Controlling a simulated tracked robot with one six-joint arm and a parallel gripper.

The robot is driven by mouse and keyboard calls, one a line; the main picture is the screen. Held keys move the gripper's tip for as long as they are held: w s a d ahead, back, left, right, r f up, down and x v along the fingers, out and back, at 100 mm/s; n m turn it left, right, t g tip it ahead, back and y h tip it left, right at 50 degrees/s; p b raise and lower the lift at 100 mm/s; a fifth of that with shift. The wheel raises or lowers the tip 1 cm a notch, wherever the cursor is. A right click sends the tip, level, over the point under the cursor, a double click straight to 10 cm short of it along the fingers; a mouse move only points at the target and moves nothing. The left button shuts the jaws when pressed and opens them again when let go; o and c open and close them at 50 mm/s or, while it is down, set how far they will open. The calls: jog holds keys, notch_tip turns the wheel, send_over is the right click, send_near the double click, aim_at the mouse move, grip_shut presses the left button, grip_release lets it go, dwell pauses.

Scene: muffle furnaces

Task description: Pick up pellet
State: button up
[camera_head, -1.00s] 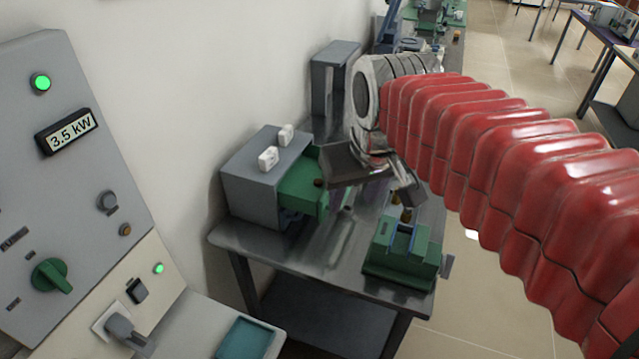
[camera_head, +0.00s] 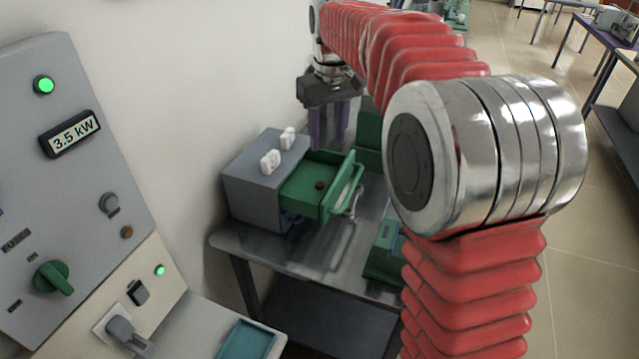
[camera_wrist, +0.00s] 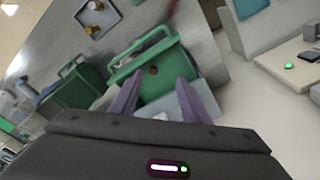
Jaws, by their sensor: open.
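The pellet (camera_head: 319,185) is a small dark brown disc lying in the green pulled-out drawer (camera_head: 300,196) of a grey box furnace (camera_head: 262,184). In the wrist view the pellet (camera_wrist: 153,71) shows in the drawer, between the tips of my fingers in the picture. My gripper (camera_head: 328,142) hangs above and behind the drawer with its purple fingers pointing down. In the wrist view my gripper (camera_wrist: 158,80) is open and empty, with the fingers well apart. It does not touch the pellet.
White blocks (camera_head: 270,161) stand on the furnace top. A green device (camera_head: 385,252) at the table's front right is partly hidden by my arm. In the wrist view a grey tray (camera_wrist: 108,18) holds something brownish. A control panel (camera_head: 70,170) stands at left.

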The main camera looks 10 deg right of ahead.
jog(key=n+g, duration=0.1)
send_over(320, 184)
notch_tip(320, 184, down, 6)
jog(key=shift+s+f, duration=0.15)
jog(key=shift+s, duration=0.05)
notch_tip(320, 184, down, 8)
jog(key=shift+f, duration=0.3)
dwell(0.3)
jog(key=shift+w+f, duration=0.15)
jog(key=shift+f, duration=2.45)
